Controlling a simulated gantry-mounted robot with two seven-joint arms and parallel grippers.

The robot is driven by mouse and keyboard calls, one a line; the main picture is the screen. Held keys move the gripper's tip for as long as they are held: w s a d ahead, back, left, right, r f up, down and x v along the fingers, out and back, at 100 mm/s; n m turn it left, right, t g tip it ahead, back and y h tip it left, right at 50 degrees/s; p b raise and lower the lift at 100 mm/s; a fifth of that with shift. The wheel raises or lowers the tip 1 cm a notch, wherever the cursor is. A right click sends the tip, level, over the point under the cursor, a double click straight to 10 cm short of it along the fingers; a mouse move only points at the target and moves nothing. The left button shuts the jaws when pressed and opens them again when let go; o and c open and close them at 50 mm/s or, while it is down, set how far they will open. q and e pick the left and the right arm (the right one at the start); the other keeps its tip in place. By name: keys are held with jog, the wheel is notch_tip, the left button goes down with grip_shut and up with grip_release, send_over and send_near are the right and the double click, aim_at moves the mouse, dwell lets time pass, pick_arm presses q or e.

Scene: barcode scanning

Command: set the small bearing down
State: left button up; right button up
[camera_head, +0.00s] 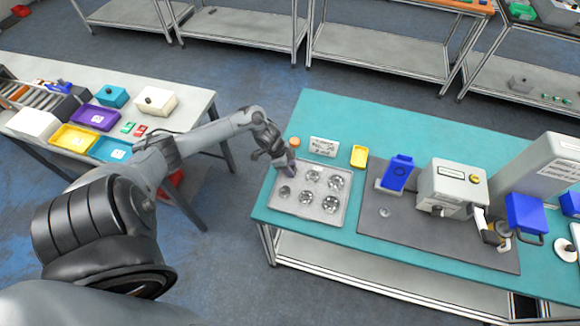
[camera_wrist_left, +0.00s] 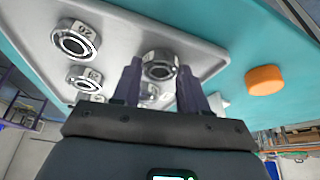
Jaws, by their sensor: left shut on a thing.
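My left gripper (camera_head: 286,168) is over the far left corner of the grey tray (camera_head: 331,217) on the teal bench. In the left wrist view its two purple fingers (camera_wrist_left: 160,88) are shut on a small dark-and-silver bearing (camera_wrist_left: 160,65), which sits between the fingertips. The gripper hides this bearing in the head view. Whether the bearing touches the tray, I cannot tell. Other ring-shaped bearings lie on the tray, one at its left (camera_head: 285,191) and one larger at its right (camera_head: 336,181). A numbered bearing (camera_wrist_left: 76,39) shows in the left wrist view. My right gripper is not in view.
An orange round piece (camera_head: 294,142) stands just beyond the tray and shows in the left wrist view (camera_wrist_left: 264,80). A dark mat (camera_head: 445,245) with a blue stand (camera_head: 397,173) and white machine (camera_head: 450,185) lies right.

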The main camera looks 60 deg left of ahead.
pick_arm(q)
jog(key=shift+f, duration=0.1)
jog(key=o, duration=1.2)
jog(key=shift+c, duration=0.2)
